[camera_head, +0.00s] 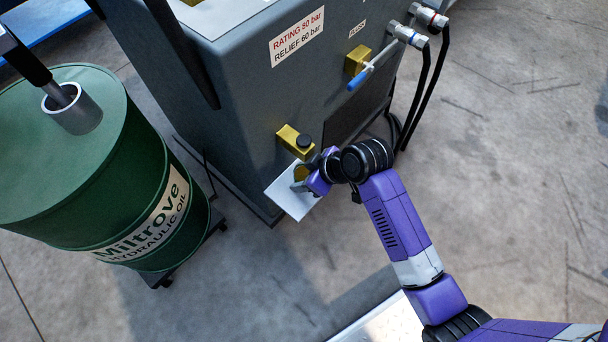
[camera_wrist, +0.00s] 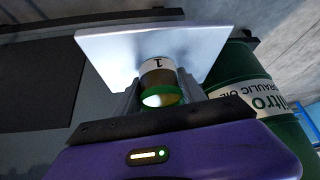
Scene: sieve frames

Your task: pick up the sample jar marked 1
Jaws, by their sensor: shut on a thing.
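The sample jar marked 1 (camera_wrist: 158,80) shows in the wrist view with a white label, a green band and amber-brown contents. It stands between the two fingers of my gripper (camera_wrist: 165,92), which is shut on it. The jar is against or just in front of a pale metal plate (camera_wrist: 110,48); I cannot tell whether they touch. In the head view my gripper (camera_head: 309,182) is at the plate (camera_head: 290,200) on the front of the grey machine, below a brass valve. The jar shows there only as a small amber patch (camera_head: 300,173).
The grey machine (camera_head: 240,110) has a brass valve with a black knob (camera_head: 295,141) just above my gripper. A blue-handled valve (camera_head: 370,70) and black hoses (camera_head: 425,95) are at upper right. A green oil drum (camera_head: 110,180) stands on the left. The floor at right is clear.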

